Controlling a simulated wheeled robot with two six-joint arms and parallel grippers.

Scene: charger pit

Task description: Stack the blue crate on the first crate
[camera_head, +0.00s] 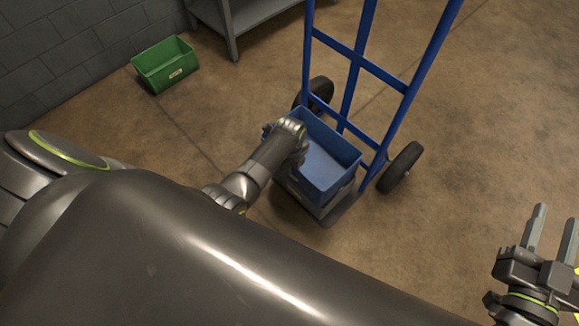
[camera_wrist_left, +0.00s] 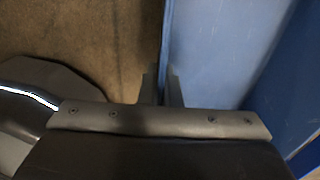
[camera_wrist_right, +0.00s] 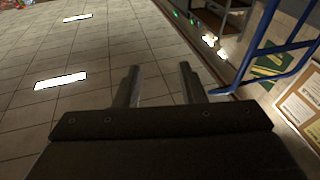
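The blue crate (camera_head: 328,168) is at the foot of the blue hand truck (camera_head: 357,62), open side up and empty. Directly under it a grey crate (camera_head: 318,207) shows only in part; whether the two touch is hard to tell. My left gripper (camera_head: 290,130) is at the blue crate's left wall. In the left wrist view its fingers (camera_wrist_left: 162,88) lie on either side of the wall of the blue crate (camera_wrist_left: 210,50), close against it. My right gripper (camera_head: 555,232) is open and empty at the far right, away from the crates; its fingers (camera_wrist_right: 160,85) stand apart.
A green crate (camera_head: 165,65) lies on the floor by the block wall. A grey metal shelf (camera_head: 235,18) stands at the back. The hand truck's wheels (camera_head: 400,168) are on the floor behind the crates. The brown floor to the right is clear.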

